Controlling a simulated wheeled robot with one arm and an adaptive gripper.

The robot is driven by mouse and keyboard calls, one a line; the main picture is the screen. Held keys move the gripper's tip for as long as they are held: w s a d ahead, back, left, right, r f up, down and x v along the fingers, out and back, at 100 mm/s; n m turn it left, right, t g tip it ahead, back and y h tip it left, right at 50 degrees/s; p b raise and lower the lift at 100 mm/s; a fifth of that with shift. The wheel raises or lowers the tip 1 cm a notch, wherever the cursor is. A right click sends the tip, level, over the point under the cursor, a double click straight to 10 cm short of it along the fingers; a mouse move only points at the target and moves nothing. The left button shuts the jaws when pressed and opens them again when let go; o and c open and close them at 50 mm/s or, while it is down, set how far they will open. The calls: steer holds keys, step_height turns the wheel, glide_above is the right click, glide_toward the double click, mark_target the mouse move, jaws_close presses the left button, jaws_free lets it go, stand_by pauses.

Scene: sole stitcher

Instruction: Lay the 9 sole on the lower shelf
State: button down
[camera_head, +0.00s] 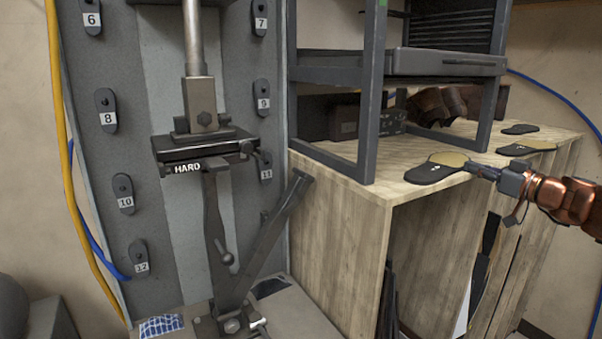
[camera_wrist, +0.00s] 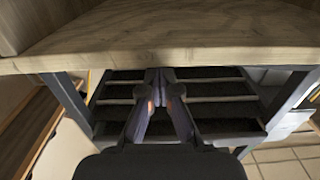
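A black sole with a white 9 tag (camera_head: 263,94) hangs on the grey panel, right of the machine post. Another black sole with a tan part (camera_head: 432,173) lies on the wooden cabinet top near its front edge; its small white mark is unreadable. My gripper (camera_head: 474,167) is at the right, its tips overlapping that sole's right end in the head view; I cannot tell whether they touch. In the wrist view my gripper's fingertips (camera_wrist: 160,76) meet, with no sole seen between them. Dark shelves (camera_wrist: 205,88) lie beyond the fingers, below a wooden board (camera_wrist: 170,40).
More soles (camera_head: 527,149) lie farther along the cabinet top (camera_head: 340,158). A dark metal rack (camera_head: 372,90) stands on it. The stitcher (camera_head: 205,148), marked HARD, stands at left. Several numbered soles hang around it. Yellow (camera_head: 62,120) and blue cables run beside the panel.

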mark_target(445, 160)
steer(key=shift+b+x, duration=1.4)
steer(key=shift+x, duration=2.4)
steer(key=shift+a+r, duration=0.1)
steer(key=shift+a, duration=0.05)
steer(key=shift+w+a+r, duration=0.1)
steer(key=shift+a+r, duration=0.05)
